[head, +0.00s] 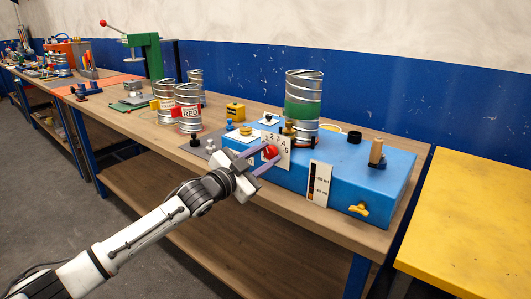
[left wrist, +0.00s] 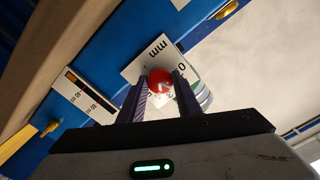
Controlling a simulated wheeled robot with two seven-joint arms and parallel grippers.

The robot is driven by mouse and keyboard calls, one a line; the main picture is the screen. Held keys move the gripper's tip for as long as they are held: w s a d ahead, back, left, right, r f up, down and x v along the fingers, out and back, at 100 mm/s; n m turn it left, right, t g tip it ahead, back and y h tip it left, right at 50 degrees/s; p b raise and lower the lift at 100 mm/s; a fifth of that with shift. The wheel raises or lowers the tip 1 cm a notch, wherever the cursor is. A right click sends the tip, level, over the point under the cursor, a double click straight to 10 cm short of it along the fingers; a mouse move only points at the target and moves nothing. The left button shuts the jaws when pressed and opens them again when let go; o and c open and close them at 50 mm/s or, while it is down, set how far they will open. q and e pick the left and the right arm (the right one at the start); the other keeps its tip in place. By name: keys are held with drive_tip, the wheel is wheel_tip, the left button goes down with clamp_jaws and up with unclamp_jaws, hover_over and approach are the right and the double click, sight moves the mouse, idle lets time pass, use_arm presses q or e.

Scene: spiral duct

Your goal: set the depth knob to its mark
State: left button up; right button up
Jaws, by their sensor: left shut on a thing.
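The depth knob (head: 270,152) is a red ball-like knob on the front of the blue machine (head: 383,187), in front of a white numbered dial plate (head: 284,156). My left gripper (head: 262,160) is at the knob with its fingers on either side, shut on it. In the left wrist view the red knob (left wrist: 160,80) sits between the two purple-grey fingertips (left wrist: 160,92), with the white plate (left wrist: 150,60) marked "mm" behind it. The knob's pointer and the mark cannot be made out; fingers cover part of the dial. My right gripper is not in view.
A black-and-white scale plate (head: 319,184) and a yellow wing knob (head: 359,210) are right of the knob on the machine. A spiral duct (head: 303,97) stands on top. Several metal cans, one of them labelled (head: 187,110), stand left on the wooden bench (head: 130,118). A yellow table (head: 480,215) is at right.

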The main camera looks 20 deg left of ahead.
use_arm(q)
drive_tip(key=shift+m, duration=0.7)
drive_tip(key=o, duration=1.1)
drive_tip(key=shift+c, duration=0.2)
drive_tip(key=shift+s, duration=0.1)
drive_tip(key=v, duration=1)
